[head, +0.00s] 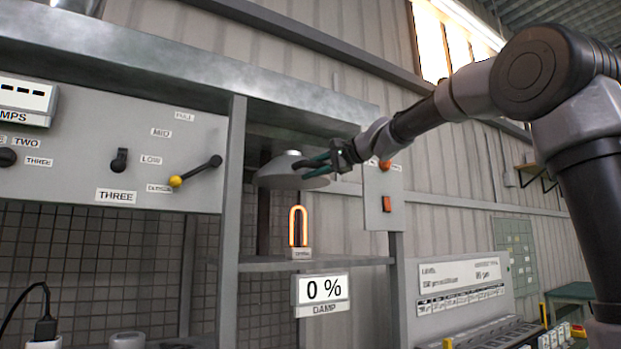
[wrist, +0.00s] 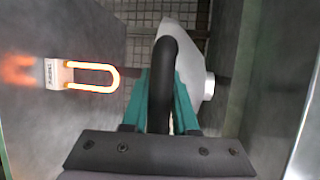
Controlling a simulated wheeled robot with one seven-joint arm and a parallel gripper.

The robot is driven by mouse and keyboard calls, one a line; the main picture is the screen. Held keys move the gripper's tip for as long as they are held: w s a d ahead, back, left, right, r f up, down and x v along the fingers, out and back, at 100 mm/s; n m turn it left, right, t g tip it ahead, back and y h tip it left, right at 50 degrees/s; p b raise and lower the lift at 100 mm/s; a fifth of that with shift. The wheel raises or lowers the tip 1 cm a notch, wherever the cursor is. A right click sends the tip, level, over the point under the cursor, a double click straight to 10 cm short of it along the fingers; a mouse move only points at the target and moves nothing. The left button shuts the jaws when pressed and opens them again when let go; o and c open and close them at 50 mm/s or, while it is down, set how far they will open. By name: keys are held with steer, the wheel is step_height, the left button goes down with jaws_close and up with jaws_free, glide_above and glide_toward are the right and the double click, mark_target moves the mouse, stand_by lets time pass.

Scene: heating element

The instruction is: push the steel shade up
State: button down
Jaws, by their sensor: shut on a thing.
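The steel shade (head: 283,175) is a pale grey cone in the open bay of the frame, above a glowing orange heating element (head: 299,228). A clear gap shows between the shade and the element. My gripper (head: 318,166) reaches in from the right at the shade's side. In the wrist view the teal fingers (wrist: 160,100) are shut on a dark curved handle (wrist: 168,65), with the shade (wrist: 205,62) just behind it. The glowing element (wrist: 92,77) lies to the left there. The grip itself is small in the head view.
The element stands on a grey shelf (head: 330,263) with a "0 % DAMP" display (head: 322,290) below. Frame posts flank the bay. A switch panel (head: 383,220) is right of it, and a lever panel (head: 130,150) left.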

step_height(320, 180, up, 12)
steer(key=shift+f, duration=0.15)
steer(key=shift+s+d, duration=0.1)
steer(key=c, duration=0.8)
jaws_free()
steer(key=shift+o, duration=0.6)
steer(key=shift+f, duration=0.15)
steer(key=v, duration=1)
steer(key=shift+d, duration=0.3)
